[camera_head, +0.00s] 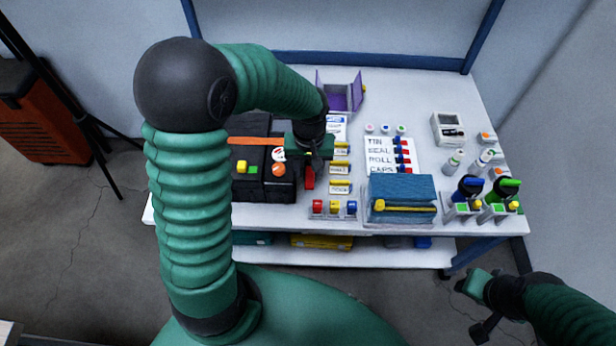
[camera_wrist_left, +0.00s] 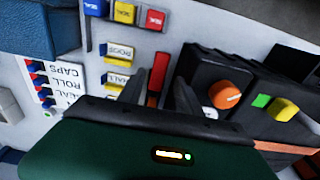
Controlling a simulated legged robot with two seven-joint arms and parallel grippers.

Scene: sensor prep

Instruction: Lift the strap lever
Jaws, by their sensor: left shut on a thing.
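The black case (camera_head: 258,192) stands at the left of the table with an orange strap (camera_head: 255,141) across it. The red strap lever (camera_head: 309,179) is at the case's right side, below my left gripper (camera_head: 309,168). In the left wrist view the red lever (camera_wrist_left: 158,75) lies between the two dark fingers of my left gripper (camera_wrist_left: 160,92), which is shut on it; the fingertips' contact is partly hidden. My right gripper (camera_head: 479,303) hangs off the table's front right, away from the case; its jaw opening is unclear.
Red, yellow and blue blocks (camera_head: 333,208) stand right of the case near the front edge. A blue box (camera_head: 402,188) with a yellow bar, a lettered card (camera_head: 390,155), and several bottles (camera_head: 467,188) stand further right. A purple open box (camera_head: 340,95) is behind.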

